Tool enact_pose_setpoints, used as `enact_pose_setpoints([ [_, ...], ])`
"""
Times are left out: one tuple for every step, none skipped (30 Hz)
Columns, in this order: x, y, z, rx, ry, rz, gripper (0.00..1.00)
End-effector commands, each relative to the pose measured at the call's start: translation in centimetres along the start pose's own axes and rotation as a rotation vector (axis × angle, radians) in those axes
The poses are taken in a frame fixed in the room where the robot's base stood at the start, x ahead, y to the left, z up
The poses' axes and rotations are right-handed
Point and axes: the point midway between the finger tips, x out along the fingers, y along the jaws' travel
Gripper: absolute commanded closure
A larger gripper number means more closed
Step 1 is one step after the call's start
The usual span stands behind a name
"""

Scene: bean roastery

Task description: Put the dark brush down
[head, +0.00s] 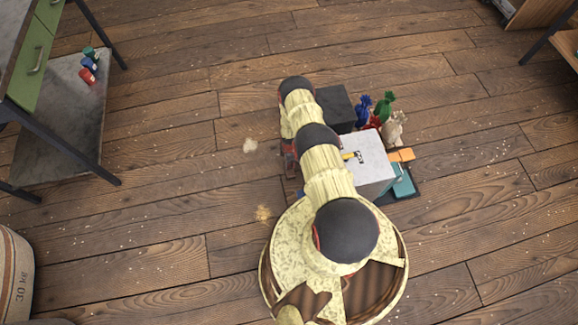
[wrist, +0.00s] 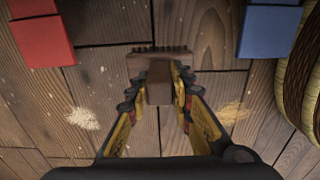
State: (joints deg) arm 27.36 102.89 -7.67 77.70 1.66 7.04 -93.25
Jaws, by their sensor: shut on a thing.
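The dark brush (wrist: 158,62) shows in the wrist view as a dark brown block with a row of short bristles along its far edge. My gripper (wrist: 157,88) is shut on it, one finger on each side. Plank floor shows around and beyond the brush; I cannot tell how high above the floor it is. In the head view my own arm covers the gripper and the brush.
In the wrist view a red block (wrist: 42,38) and a blue block (wrist: 268,30) flank the brush. Two pale powder patches (head: 250,145) (head: 263,213) lie on the floor. A grey box (head: 368,172), a black box (head: 337,108) and small coloured sacks (head: 384,106) stand right of my arm. Open floor lies left.

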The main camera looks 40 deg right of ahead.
Motion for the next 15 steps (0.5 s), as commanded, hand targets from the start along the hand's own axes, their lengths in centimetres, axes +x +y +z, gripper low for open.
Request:
enact_pose_setpoints([
  [0.7, 0.4, 0.0, 0.000, 0.000, 0.001, 1.00],
  [0.8, 0.6, 0.1, 0.000, 0.000, 0.000, 1.00],
  [1.0, 0.7, 0.1, 0.000, 0.000, 0.000, 1.00],
  [1.1, 0.8, 0.1, 0.000, 0.000, 0.000, 1.00],
  [1.1, 0.9, 0.1, 0.000, 0.000, 0.000, 1.00],
  [1.3, 1.0, 0.1, 0.000, 0.000, 0.001, 1.00],
  [1.4, 1.2, 0.1, 0.000, 0.000, 0.001, 1.00],
  [1.7, 1.4, 0.1, 0.000, 0.000, 0.002, 1.00],
  [2.1, 1.5, 0.2, 0.000, 0.000, 0.000, 1.00],
  [2.6, 1.3, 0.1, 0.000, 0.000, -0.002, 1.00],
  [3.1, 1.2, 0.1, 0.000, 0.000, -0.003, 1.00],
  [3.7, 1.3, 0.1, 0.000, 0.000, -0.002, 1.00],
  [4.2, 1.3, 0.1, 0.000, 0.000, -0.001, 1.00],
  [4.5, 1.3, 0.1, 0.000, 0.000, -0.001, 1.00],
  [4.7, 1.4, 0.1, 0.000, 0.000, 0.000, 1.00],
])
